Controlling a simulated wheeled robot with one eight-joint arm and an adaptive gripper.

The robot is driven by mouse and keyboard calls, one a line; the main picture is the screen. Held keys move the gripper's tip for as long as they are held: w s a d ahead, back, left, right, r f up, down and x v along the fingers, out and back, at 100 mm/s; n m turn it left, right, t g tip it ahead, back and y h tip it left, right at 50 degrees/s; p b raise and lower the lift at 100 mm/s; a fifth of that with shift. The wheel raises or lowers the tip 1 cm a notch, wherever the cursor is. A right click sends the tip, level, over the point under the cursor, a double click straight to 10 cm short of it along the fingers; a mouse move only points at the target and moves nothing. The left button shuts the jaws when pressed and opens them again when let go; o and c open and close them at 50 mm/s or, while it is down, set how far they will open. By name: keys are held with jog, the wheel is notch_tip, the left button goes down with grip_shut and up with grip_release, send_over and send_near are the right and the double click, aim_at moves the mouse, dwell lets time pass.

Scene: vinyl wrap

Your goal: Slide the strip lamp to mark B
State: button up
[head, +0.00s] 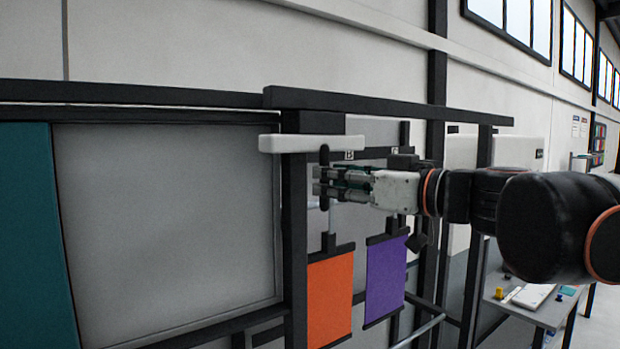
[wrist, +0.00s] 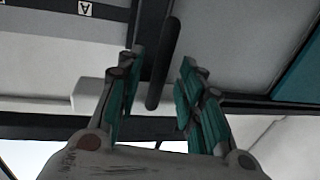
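The strip lamp (head: 300,144) is a white horizontal bar on the dark overhead rail, with a dark upright handle (head: 324,160) hanging from it. Mark B (head: 349,155) is a small label just right of the handle in the head view. My gripper (head: 322,182) is at the handle, fingers pointing left. In the wrist view, the handle (wrist: 163,60) stands between the open teal-padded fingers of my gripper (wrist: 160,75), with a visible gap on each side. In the wrist view, part of a white bar shows behind the left finger.
Mark C (head: 395,150) is farther right. An orange panel (head: 330,298) and a purple panel (head: 385,277) hang below my gripper. A dark frame post (head: 295,230) and large grey panel (head: 165,220) stand left. A workbench (head: 545,312) is at lower right.

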jog(key=shift+x, duration=1.55)
grip_shut()
jog(key=shift+w, duration=0.1)
